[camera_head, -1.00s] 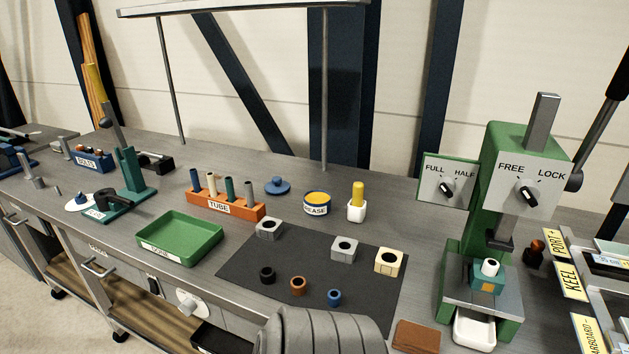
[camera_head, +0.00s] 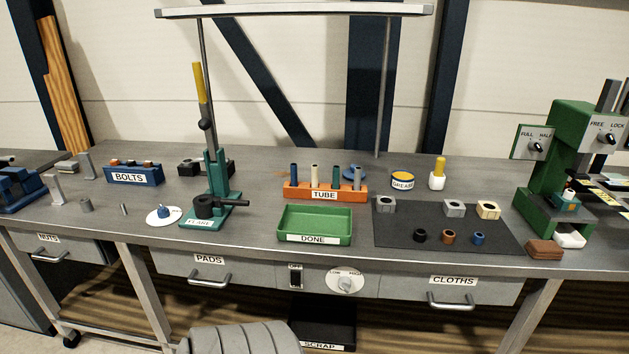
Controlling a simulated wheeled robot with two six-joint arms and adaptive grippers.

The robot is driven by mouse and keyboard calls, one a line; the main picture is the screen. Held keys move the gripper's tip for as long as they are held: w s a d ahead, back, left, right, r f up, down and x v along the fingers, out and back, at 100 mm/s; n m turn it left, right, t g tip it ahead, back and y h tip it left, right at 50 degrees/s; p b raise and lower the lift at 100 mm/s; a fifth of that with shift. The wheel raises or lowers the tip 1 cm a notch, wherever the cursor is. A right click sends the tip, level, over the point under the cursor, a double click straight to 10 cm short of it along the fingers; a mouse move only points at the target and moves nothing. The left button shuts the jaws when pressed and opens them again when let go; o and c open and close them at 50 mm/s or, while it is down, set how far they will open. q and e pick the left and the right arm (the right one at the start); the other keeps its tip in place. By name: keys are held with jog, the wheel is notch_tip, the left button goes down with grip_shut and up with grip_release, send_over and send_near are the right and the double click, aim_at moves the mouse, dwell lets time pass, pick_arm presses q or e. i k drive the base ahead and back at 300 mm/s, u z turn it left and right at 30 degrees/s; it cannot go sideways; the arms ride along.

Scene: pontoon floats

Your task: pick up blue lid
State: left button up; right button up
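The blue lid (camera_head: 353,173), a round disc with a knob on top, lies on the bench behind the right end of the orange TUBE rack (camera_head: 325,192). The rack and its tubes partly hide it. The open GREASE tin (camera_head: 402,181), with yellow grease showing at its top, stands to the right of the lid. Neither of my grippers shows in the head view.
The green DONE tray (camera_head: 315,222) lies in front of the rack. A dark mat (camera_head: 390,238) with blocks and rings is at its right. A green FLARE tool (camera_head: 215,190) stands left and a green press (camera_head: 558,170) right. An overhead rail's posts rise behind.

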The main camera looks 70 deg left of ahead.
aim_at(349, 173)
jog(key=k, duration=0.4)
jog(key=u, duration=0.85)
